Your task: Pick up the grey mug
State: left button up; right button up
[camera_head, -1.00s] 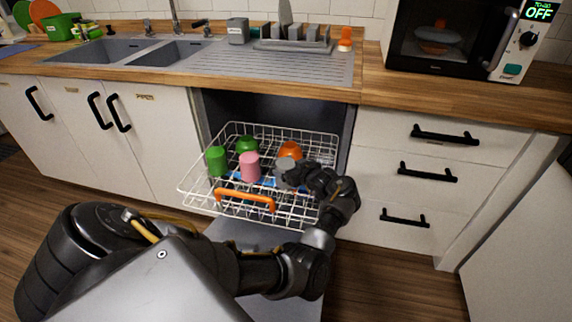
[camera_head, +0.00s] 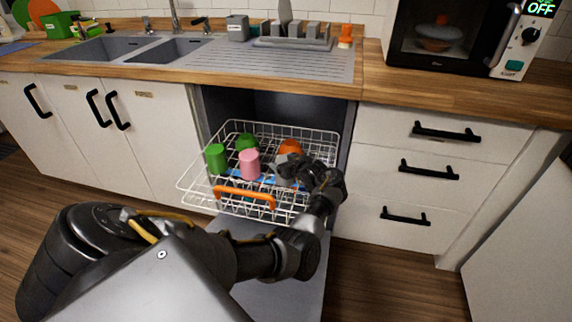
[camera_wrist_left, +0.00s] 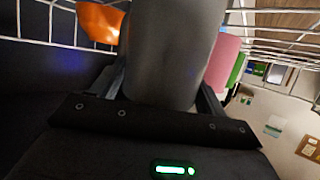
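The grey mug (camera_head: 282,167) sits in the wire dishwasher rack (camera_head: 192,188), partly hidden by my left gripper (camera_head: 298,172). In the left wrist view the grey mug (camera_wrist_left: 172,50) is large and close. It lies between the two fingers of my left gripper (camera_wrist_left: 163,88), one at each side of it. The fingers are close to its sides, but their tips are hidden, and I cannot tell whether they press on it. My right gripper is not in view.
A pink mug (camera_head: 249,164) and a green mug (camera_head: 215,158) stand left of the grey mug. A green bowl (camera_head: 247,142) and an orange bowl (camera_head: 290,147) are behind. The wooden counter (camera_head: 440,97) is above.

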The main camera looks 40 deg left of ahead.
pick_arm(q)
jog(key=c, duration=0.7)
jog(key=shift+c, duration=0.2)
jog(key=shift+r, duration=0.15)
